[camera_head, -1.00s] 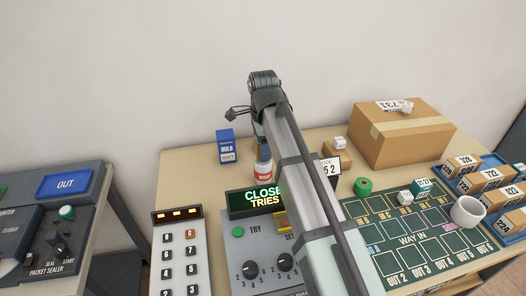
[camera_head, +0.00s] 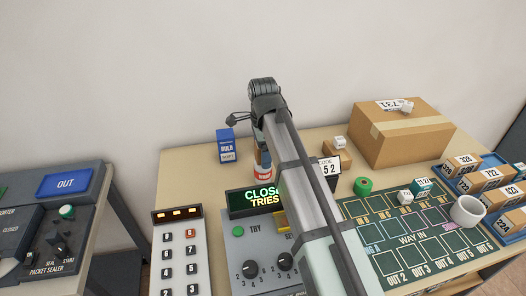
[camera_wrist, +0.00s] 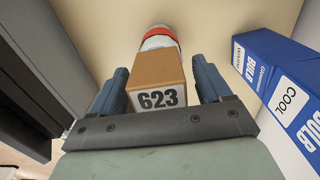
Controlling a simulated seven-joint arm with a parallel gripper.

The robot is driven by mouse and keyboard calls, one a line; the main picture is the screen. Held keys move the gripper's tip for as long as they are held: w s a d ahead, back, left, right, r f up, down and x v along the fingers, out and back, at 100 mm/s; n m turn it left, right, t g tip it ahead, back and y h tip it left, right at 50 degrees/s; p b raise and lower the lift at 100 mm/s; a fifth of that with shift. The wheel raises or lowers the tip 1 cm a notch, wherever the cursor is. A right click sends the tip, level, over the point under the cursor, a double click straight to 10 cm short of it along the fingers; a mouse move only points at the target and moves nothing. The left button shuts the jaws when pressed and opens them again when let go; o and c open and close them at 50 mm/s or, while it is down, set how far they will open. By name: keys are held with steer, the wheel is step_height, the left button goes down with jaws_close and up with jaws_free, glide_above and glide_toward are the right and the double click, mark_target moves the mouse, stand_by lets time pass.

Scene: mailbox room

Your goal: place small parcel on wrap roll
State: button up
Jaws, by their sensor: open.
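The small parcel is a brown box marked 623 (camera_wrist: 157,80), between the two blue fingers of my gripper (camera_wrist: 160,68) in the wrist view. The fingers stand open on both sides of it, with a narrow gap visible. Just beyond the parcel is the wrap roll (camera_wrist: 158,38), a white cylinder with a red-orange band, partly covered by the parcel. In the head view the wrap roll (camera_head: 263,174) stands upright behind the display, and the parcel appears directly above it, partly hidden by my arm. Their contact face is hidden.
A blue bulb box (camera_head: 226,146) stands left of the roll; it also shows at right in the wrist view (camera_wrist: 285,85). The CLOSED/TRIES display (camera_head: 256,201) is in front. A code card (camera_head: 329,168) and large carton (camera_head: 400,135) are to the right.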

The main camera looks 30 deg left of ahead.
step_height(320, 180, up, 12)
steer(key=shift+r, duration=0.15)
stand_by(0.6)
